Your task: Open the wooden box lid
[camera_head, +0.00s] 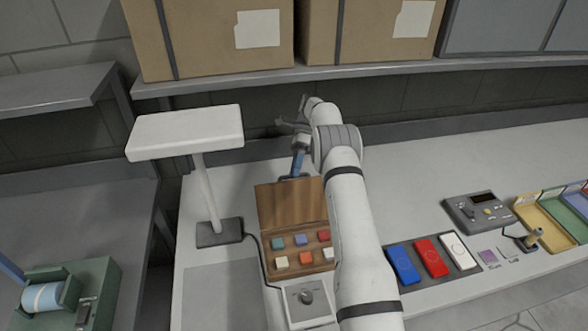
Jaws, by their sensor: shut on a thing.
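The wooden box (302,262) stands on the workbench, its tray of coloured cubes showing. Its brown lid (283,205) stands raised at the back edge, so the box is open. My gripper (296,172) is at the top edge of the lid, by a small dark handle. It is shut on the lid's edge or handle; which of these cannot be told at this size. My white arm hides the right side of the box and part of the lid.
A white lamp (186,133) on a dark base stands left of the box. A grey device with a knob (306,299) sits in front. Blue, red and white blocks (431,257) lie right of my arm. A shelf with cardboard boxes (210,40) overhangs the back.

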